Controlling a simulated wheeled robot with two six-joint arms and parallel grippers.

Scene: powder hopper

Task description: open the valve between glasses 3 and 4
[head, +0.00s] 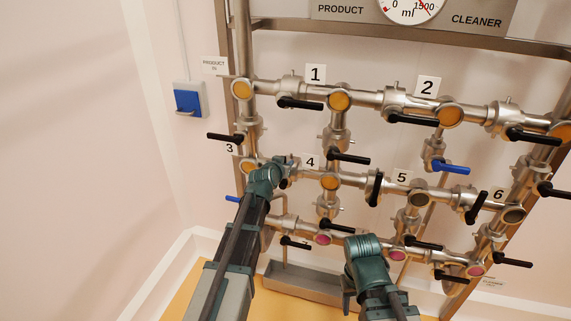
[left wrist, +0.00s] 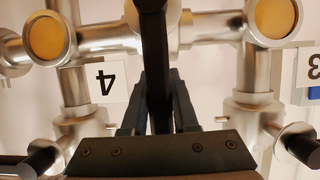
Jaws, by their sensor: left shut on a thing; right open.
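The valve between glasses 3 and 4 has a black handle (left wrist: 154,45), which in the left wrist view stands across the horizontal pipe. My left gripper (head: 284,166) is at this valve in the head view and hides most of it. In the left wrist view its fingers (left wrist: 158,95) are shut on the handle, one on each side. Glass 3 (head: 249,165) is left of the gripper, and glass 4 (head: 330,181) is to its right. Both yellow glasses also flank the handle in the left wrist view. My right gripper (head: 348,300) is low in the head view, open and away from this valve.
Blue handles (head: 451,167) sit on some branches. A grey trough (head: 305,284) lies below the pipes. The left wall is clear.

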